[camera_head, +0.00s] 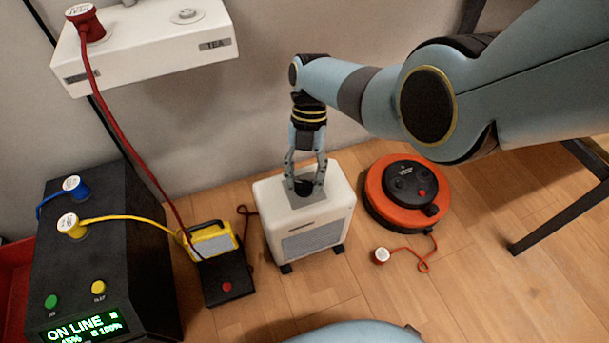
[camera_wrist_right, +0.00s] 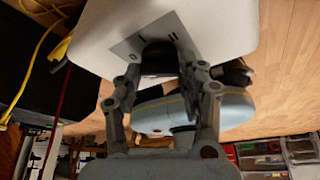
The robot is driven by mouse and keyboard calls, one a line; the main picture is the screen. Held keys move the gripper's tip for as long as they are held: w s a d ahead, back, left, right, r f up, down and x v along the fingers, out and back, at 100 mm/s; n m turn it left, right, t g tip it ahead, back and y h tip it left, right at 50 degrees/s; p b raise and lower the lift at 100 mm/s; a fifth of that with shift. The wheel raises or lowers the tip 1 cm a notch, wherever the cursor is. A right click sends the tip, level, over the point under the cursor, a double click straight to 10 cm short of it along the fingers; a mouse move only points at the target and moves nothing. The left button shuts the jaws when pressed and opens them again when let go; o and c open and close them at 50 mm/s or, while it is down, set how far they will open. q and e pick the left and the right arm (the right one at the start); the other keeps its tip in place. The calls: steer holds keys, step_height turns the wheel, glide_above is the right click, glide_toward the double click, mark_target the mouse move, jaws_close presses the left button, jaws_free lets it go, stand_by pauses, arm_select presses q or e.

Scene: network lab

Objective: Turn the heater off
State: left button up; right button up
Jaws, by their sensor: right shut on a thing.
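The heater (camera_head: 311,228) is a white box on small dark wheels, standing on the wooden floor in the middle of the head view. A grey panel on its top carries a black knob (camera_head: 303,187). My right gripper (camera_head: 304,180) comes down from above and is shut on the knob. In the right wrist view, the fingers close around the dark knob (camera_wrist_right: 158,55) beside the heater's white top (camera_wrist_right: 110,25). The panel has small marks near the knob, but the knob's pointer is hidden. My left gripper is not in view.
A black unit (camera_head: 100,250) with an "ON LINE" display stands at left, beside a yellow device (camera_head: 212,243) and a black box with a red button (camera_head: 227,286). An orange cable reel (camera_head: 405,190) lies right of the heater, its loose plug (camera_head: 381,256) on the floor. A white "TEA" wall shelf (camera_head: 150,45) hangs above left.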

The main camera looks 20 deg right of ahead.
stand_by(0.4)
steer(key=o, duration=1.2)
steer(key=shift+c, duration=0.2)
steer(key=v, duration=1.2)
steer(key=shift+w, duration=0.1)
